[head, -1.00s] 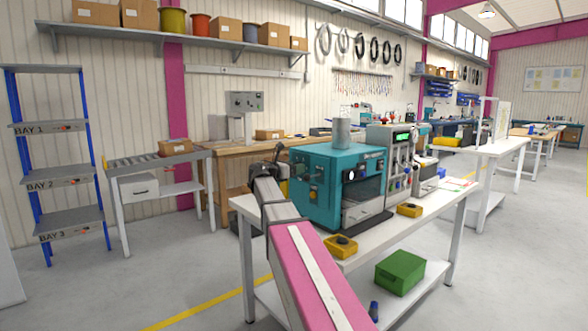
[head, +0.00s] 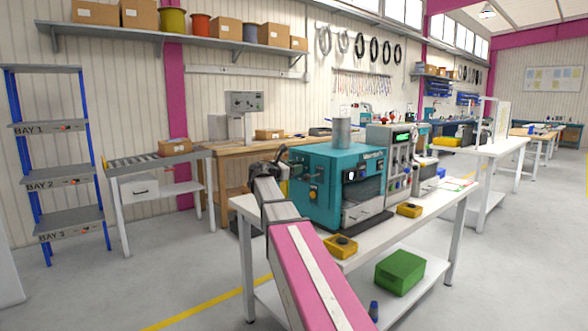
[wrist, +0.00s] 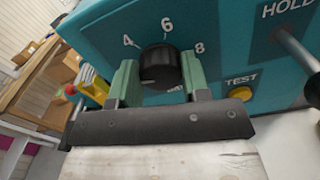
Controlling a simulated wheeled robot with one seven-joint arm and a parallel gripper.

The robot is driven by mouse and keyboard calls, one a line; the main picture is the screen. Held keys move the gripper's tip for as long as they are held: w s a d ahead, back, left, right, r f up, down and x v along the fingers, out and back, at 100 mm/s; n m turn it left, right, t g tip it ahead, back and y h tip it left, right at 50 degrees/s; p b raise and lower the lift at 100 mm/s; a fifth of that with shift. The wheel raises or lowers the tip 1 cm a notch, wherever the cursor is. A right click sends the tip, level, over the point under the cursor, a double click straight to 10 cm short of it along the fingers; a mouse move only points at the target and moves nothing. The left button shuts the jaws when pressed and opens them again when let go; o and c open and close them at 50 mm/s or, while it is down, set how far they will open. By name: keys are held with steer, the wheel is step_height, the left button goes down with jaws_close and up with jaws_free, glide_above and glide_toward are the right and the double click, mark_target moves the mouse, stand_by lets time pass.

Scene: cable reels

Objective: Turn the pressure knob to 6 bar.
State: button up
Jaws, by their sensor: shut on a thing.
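The pressure knob (wrist: 160,66) is black and ribbed, on the teal face of the machine (wrist: 232,32). The numbers 4, 6 and 8 are printed around it, with 6 above the knob. I cannot clearly make out where its pointer stands. My gripper (wrist: 160,74) has its green fingers on either side of the knob, shut on it. In the head view the teal machine (head: 318,212) stands on a white bench, and my gripper (head: 284,170) is at its left side, partly hidden by my wrist.
A yellow TEST button (wrist: 238,82) and a HOLD label with a metal bar (wrist: 298,50) lie right of the knob. The white bench (head: 375,232) carries yellow boxes (head: 341,247) in front of the machine. Open floor lies left of the bench.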

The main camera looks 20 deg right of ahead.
steer(key=m, duration=2.1)
steer(key=shift+s+f, duration=0.2)
steer(key=shift+f, duration=0.15)
steer(key=shift+m, duration=0.4)
steer(key=o, duration=0.9)
steer(key=v, duration=1)
steer(key=shift+s+a, duration=0.15)
steer(key=shift+a, duration=0.2)
